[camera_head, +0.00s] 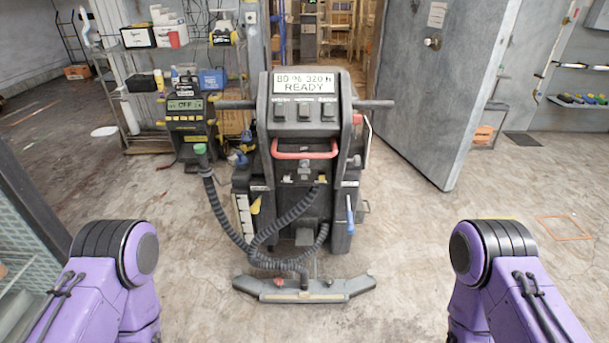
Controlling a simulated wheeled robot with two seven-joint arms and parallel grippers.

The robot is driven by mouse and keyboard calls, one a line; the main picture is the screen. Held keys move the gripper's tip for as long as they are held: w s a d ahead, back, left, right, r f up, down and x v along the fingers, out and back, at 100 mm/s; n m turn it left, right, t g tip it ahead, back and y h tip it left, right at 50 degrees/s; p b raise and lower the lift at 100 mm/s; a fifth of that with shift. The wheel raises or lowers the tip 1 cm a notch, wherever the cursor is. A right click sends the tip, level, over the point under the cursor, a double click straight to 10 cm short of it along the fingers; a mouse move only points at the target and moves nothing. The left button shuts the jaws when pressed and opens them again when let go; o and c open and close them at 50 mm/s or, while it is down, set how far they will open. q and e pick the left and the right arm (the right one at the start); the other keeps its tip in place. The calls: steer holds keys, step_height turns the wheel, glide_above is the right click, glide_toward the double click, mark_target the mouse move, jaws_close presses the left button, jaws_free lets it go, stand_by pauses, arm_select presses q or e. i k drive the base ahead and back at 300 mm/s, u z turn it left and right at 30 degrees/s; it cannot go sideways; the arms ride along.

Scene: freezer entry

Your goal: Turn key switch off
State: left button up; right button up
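A dark floor-cleaning machine (302,185) stands upright in the middle of the head view, facing me. Its display (304,83) reads "80 % 320 h READY". Below the display are several dark buttons (304,112) and a red bar handle (305,150). Small grey and yellow parts (304,165) sit under the handle. I cannot tell which small part is the key switch or how it is turned. My two purple arms show at the lower left and lower right, apart from the machine. Neither gripper is in view.
A charger-like box (187,115) reading "OFF" stands left of the machine; a ribbed hose (222,215) runs from near it. A squeegee bar (304,288) lies low in front. A shelf (152,58) stands behind left; a grey door (428,90) is open at right.

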mark_target(303, 170)
steer(key=u, duration=0.15)
steer(key=k, duration=0.45)
steer(key=z, duration=1.2)
steer(key=i, duration=1.25)
steer(key=u, duration=0.55)
